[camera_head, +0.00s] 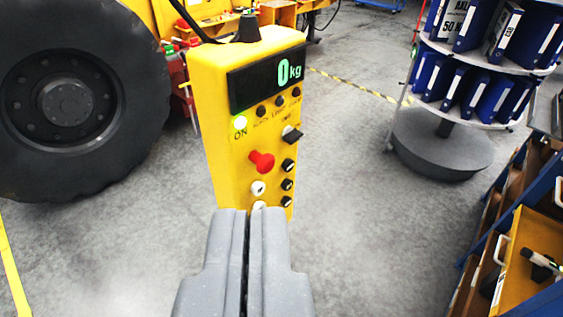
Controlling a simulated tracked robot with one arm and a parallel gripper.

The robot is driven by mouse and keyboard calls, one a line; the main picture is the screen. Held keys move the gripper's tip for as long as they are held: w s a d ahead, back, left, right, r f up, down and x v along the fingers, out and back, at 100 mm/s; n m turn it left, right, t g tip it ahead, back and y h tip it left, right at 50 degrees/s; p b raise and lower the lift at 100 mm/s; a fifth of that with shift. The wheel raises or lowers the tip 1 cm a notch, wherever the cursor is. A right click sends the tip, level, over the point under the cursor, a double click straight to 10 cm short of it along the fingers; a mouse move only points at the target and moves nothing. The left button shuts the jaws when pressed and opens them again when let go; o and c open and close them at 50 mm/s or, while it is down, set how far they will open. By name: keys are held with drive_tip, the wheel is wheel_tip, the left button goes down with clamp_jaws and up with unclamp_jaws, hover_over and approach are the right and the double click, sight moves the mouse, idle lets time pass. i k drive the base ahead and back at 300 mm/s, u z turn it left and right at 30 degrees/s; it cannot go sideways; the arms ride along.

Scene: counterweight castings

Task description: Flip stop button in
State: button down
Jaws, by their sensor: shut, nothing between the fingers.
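The stop button (262,162) is a red knob on the front of a yellow control box (212,100), in the middle of the panel. It stands out from the panel. My gripper (249,212) is grey and shut, with nothing held, in the lower middle of the picture. Its tips are below the stop button in the picture and cover the lower part of the box. I cannot tell whether they touch the panel. A display (266,78) above the button reads 0 kg, and a green lamp (240,122) marked ON is lit.
White buttons (258,188) sit below the red one, and several black switches (288,165) are to its right. A large black tyre (70,95) stands at left. A round binder rack (440,135) and a drawer cabinet (520,250) are at right. Grey floor between is clear.

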sight(265, 163)
drive_tip(key=z, duration=0.95)
drive_tip(key=k, duration=0.9)
drive_tip(key=u, duration=0.7)
drive_tip(key=i, duration=1)
drive_tip(key=z, duration=0.05)
